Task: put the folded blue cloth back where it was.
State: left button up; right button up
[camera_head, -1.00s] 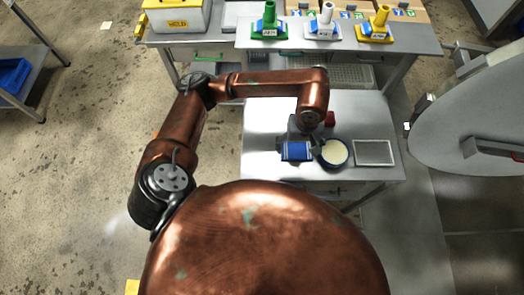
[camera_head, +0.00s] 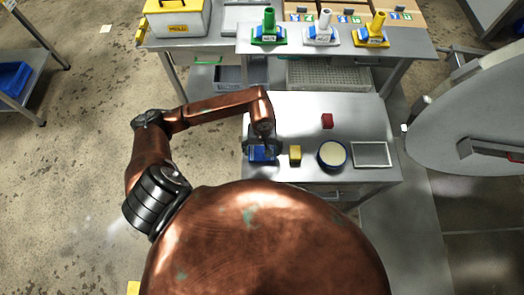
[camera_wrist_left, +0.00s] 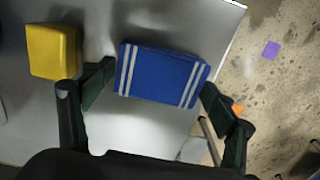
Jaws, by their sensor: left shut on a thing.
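The folded blue cloth (camera_head: 262,155) is at the left front edge area of the small metal table. In the left wrist view the cloth (camera_wrist_left: 162,76) shows as a blue block with white stripes near both ends. My left gripper (camera_head: 266,142) is above it, with one finger at each end of the cloth. In the wrist view the gripper (camera_wrist_left: 157,81) is shut on it. I cannot tell whether the cloth touches the table top or hangs just above it. My right gripper is not in view.
A yellow block (camera_head: 295,154) stands close right of the cloth. Further right are a blue-rimmed round container (camera_head: 332,155) and a shallow grey tray (camera_head: 371,154).

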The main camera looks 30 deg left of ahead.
aim_at(262, 153)
pick_arm(q)
jog(key=shift+f, duration=0.45)
jog(key=o, duration=1.1)
notch_tip(262, 153, up, 12)
jog(key=shift+r+b, duration=0.1)
jog(key=shift+b, duration=0.25)
